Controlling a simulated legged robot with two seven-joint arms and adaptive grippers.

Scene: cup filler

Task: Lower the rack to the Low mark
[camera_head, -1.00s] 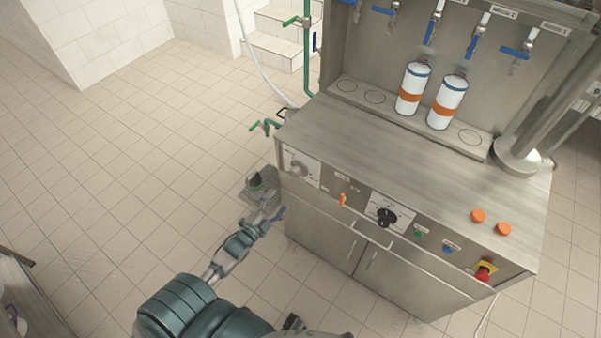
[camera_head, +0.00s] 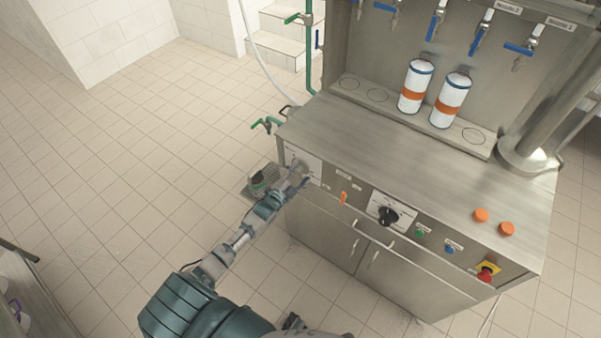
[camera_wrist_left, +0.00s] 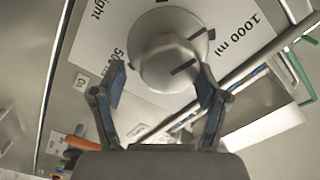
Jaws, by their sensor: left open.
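My left gripper (camera_head: 296,180) is at the white dial plate (camera_head: 291,154) on the left end of the machine's front. In the left wrist view the open gripper (camera_wrist_left: 163,82) faces a pale round knob (camera_wrist_left: 170,58), one finger to each side of its lower part; I cannot tell whether they touch it. The plate reads "1000 ml", "500 ml" and a word ending in "ight"; no Low mark is readable. A shelf (camera_head: 377,95) with ring marks, possibly the rack, bears two white bottles with orange bands (camera_head: 415,86) (camera_head: 450,100). My right gripper is out of view.
A black knob (camera_head: 388,215) sits on another white plate at mid-front, with an orange switch (camera_head: 343,197) to its left. Two orange caps (camera_head: 481,215) lie on the top. A red emergency button (camera_head: 486,272) is at the right. Green-handled pipes (camera_head: 268,124) stand behind the left corner.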

